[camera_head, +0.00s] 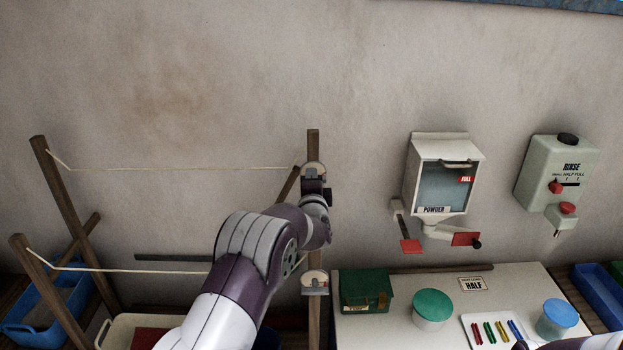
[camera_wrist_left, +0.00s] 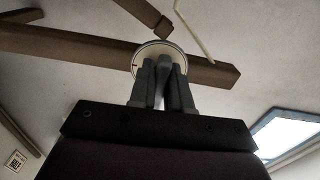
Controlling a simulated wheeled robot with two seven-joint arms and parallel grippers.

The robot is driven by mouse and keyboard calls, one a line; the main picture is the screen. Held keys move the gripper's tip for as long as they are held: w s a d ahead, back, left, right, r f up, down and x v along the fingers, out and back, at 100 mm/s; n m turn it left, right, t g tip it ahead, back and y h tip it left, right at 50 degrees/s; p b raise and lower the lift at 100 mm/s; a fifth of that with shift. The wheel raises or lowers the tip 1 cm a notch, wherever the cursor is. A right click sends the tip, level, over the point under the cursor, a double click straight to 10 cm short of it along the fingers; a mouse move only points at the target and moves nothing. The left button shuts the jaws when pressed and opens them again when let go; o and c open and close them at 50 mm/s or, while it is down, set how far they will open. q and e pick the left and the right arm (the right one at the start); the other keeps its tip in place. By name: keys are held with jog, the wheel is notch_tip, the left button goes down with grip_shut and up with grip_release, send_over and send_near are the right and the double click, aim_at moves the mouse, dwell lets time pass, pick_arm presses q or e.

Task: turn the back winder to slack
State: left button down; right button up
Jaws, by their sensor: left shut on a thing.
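The back winder (camera_head: 313,169) is a pale round dial near the top of a wooden post, with the back line (camera_head: 190,169) running to it from the left, almost straight. My left gripper (camera_head: 318,196) is at this winder, and my forearm comes up from below. In the left wrist view the fingers (camera_wrist_left: 163,88) are shut on the winder's grey knob (camera_wrist_left: 165,60), in front of the pale dial (camera_wrist_left: 145,52). The gripper hides part of the dial. The front winder (camera_head: 315,280) sits lower down, with the front line (camera_head: 120,270) partly behind my arm.
Left posts (camera_head: 70,200) hold the lines' other ends. A powder box (camera_head: 440,180) and rinse dispenser (camera_head: 560,175) hang on the wall at right. A green box (camera_head: 365,292), lidded tubs and a peg tray (camera_head: 492,330) stand below. A dark part of mine edges in at bottom right.

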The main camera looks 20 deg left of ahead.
pick_arm(q)
jog(key=shift+w+r+m, duration=0.1)
jog(key=shift+r+m, duration=0.2)
jog(key=shift+r, duration=0.1)
jog(key=c, duration=1.2)
grip_release()
jog(key=shift+f, duration=0.1)
jog(key=shift+o, duration=0.2)
jog(key=shift+f, duration=0.15)
jog(key=shift+f, duration=0.1)
jog(key=shift+s+d+f+b, duration=0.1)
jog(key=shift+s+d+b, duration=0.05)
jog(key=shift+s+b, duration=0.15)
jog(key=b+v, duration=0.5)
jog(key=v, duration=0.7)
jog(key=shift+r, duration=0.2)
